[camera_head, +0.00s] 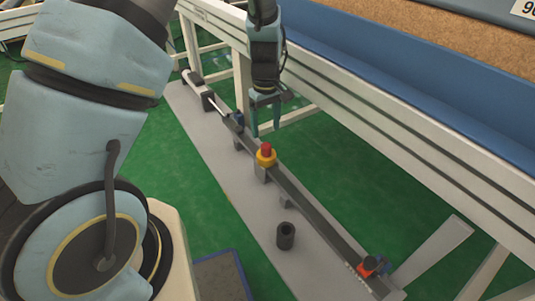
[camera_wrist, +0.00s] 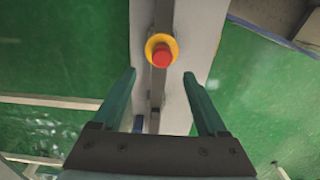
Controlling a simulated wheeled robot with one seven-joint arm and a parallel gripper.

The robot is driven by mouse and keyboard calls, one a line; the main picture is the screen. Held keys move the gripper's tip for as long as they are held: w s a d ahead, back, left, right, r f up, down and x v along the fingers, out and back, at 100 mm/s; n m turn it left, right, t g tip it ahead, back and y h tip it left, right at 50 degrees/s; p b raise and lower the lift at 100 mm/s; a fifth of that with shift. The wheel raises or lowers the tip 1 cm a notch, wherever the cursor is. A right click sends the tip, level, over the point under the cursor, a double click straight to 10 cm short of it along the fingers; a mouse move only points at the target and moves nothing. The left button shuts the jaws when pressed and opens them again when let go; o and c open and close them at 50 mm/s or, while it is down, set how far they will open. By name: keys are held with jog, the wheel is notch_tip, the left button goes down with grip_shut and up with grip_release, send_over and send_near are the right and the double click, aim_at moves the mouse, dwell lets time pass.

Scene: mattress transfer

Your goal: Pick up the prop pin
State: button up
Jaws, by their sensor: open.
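No part is plainly marked as the prop pin, and I cannot tell for sure which one it is. A red knob with a yellow collar (camera_head: 266,155) stands on a dark rail (camera_head: 312,213); it also shows in the wrist view (camera_wrist: 162,54), ahead of the fingertips and roughly centred between them. A short dark hollow cylinder (camera_head: 285,236) stands on the grey plate beside the rail. My gripper (camera_head: 265,134) is open and empty, pointing down above the rail, behind the red knob in the head view. Its two green fingers (camera_wrist: 159,75) are spread apart in the wrist view.
The rail lies along a grey floor plate (camera_head: 215,150). A blue clamp-like part (camera_head: 236,119) and an orange-red part (camera_head: 370,265) sit on the rail. A white frame (camera_head: 400,115) with a blue side runs close on the right.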

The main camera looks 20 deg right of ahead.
aim_at(266, 145)
jog(key=f, duration=0.2)
jog(key=f+b, duration=0.1)
jog(key=f, duration=0.4)
jog(key=shift+s+a+f, duration=0.1)
jog(key=shift+s+f, duration=0.1)
jog(key=shift+s, duration=0.15)
grip_shut()
dwell(0.3)
